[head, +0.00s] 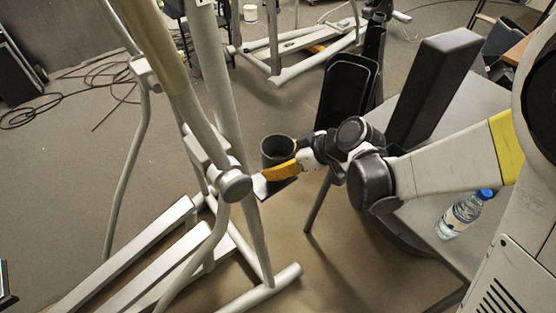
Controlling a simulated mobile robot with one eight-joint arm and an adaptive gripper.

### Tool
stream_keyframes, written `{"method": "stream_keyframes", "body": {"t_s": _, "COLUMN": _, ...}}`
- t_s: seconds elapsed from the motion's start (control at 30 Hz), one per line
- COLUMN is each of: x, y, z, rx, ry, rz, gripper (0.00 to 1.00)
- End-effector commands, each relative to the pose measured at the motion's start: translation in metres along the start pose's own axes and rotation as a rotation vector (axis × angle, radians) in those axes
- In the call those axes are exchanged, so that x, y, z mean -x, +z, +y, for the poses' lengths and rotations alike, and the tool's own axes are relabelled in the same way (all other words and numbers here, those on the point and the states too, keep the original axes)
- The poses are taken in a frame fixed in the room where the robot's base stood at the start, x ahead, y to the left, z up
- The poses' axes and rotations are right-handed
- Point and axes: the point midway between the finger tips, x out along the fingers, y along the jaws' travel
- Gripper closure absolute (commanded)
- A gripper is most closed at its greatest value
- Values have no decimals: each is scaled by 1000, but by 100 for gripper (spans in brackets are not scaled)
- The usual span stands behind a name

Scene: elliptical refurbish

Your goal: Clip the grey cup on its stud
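The grey cup (277,150) is a dark, open-topped cylinder, upright beside the pale upright post of the elliptical machine (234,185). My gripper (279,173) reaches in from the right, and its yellow finger lies across the lower front of the cup. The second finger is hidden, so I cannot tell whether the gripper is closed on the cup. A dark flat edge shows just below the cup. I cannot make out the stud, and any contact between cup and post is hidden.
A grey table (430,215) at the right carries a dark upright block (432,85) and a water bottle (464,214) with a blue cap. A black bin-like container (346,90) stands behind my gripper. Cables (75,92) lie on the floor at left. Another exercise machine (300,45) stands behind.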

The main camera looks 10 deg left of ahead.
Motion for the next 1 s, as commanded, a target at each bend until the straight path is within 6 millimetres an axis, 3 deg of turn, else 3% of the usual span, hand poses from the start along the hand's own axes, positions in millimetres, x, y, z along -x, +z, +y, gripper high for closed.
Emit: {"method": "stream_keyframes", "body": {"t_s": 1.0, "x": -7, "y": 7, "z": 0, "rx": 0, "ry": 0, "rz": 0, "gripper": 64}}
